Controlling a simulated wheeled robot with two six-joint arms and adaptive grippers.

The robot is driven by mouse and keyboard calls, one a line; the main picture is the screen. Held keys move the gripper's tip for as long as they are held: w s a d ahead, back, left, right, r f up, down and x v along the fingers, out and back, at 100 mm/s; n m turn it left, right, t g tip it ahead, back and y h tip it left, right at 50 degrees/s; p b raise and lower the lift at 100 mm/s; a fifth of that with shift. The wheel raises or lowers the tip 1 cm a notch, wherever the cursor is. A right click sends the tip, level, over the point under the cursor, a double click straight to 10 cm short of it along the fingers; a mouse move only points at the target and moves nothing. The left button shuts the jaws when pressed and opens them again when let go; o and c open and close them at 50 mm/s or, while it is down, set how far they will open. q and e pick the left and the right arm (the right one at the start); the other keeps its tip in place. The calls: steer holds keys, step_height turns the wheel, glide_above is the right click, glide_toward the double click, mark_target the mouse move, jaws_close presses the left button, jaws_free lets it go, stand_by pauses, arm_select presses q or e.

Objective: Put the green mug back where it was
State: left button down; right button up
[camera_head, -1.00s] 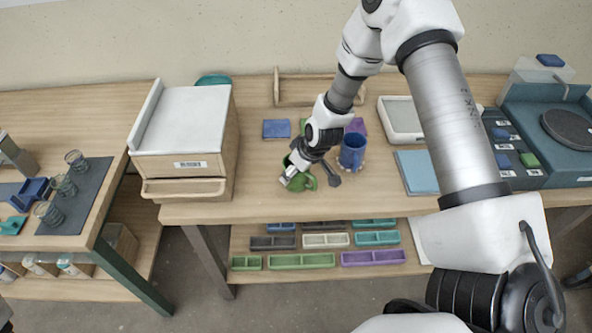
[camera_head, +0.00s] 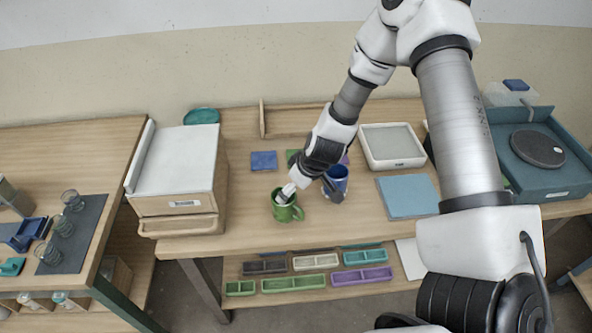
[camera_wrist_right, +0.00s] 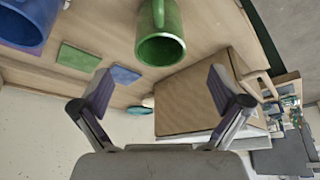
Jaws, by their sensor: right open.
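The green mug (camera_head: 287,208) stands on the middle table near its front edge, its handle to the right in the head view. In the right wrist view the green mug (camera_wrist_right: 160,50) shows its open mouth, ahead of the fingertips and apart from them. My right gripper (camera_head: 310,190) is open and empty above and beside the mug; its spread fingers (camera_wrist_right: 160,88) have nothing between them. A green tile (camera_head: 291,155) lies behind, partly hidden by my arm; it also shows in the wrist view (camera_wrist_right: 78,57). My left gripper is not in view.
The blue mug (camera_head: 337,182) stands close to the right of my gripper. A blue tile (camera_head: 263,161) lies behind left, and a purple tile (camera_wrist_right: 14,54) beside the blue mug. A drawer cabinet (camera_head: 180,203) stands left. A tray (camera_head: 392,147) and light-blue board (camera_head: 408,197) lie right.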

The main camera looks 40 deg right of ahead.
steer(key=shift+s+r, duration=0.25)
steer(key=shift+r, duration=0.45)
steer(key=s+a+f+m+g, duration=0.1)
steer(key=s+a+f, duration=0.25)
steer(key=s, duration=0.45)
steer(key=s+a+f+m+g+h, duration=0.1)
steer(key=s+a+f+g, duration=0.15)
steer(key=s+f, duration=0.4)
steer(key=s+a+f+m+g, duration=0.1)
steer(key=s+a+f, duration=0.25)
steer(key=s, duration=0.65)
arm_select(q)
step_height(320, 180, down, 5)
steer(key=b, duration=0.6)
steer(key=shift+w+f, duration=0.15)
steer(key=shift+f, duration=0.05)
arm_select(e)
step_height(320, 180, down, 6)
steer(key=shift+w+f, duration=0.15)
steer(key=shift+w, duration=0.3)
steer(key=shift+s, duration=0.1)
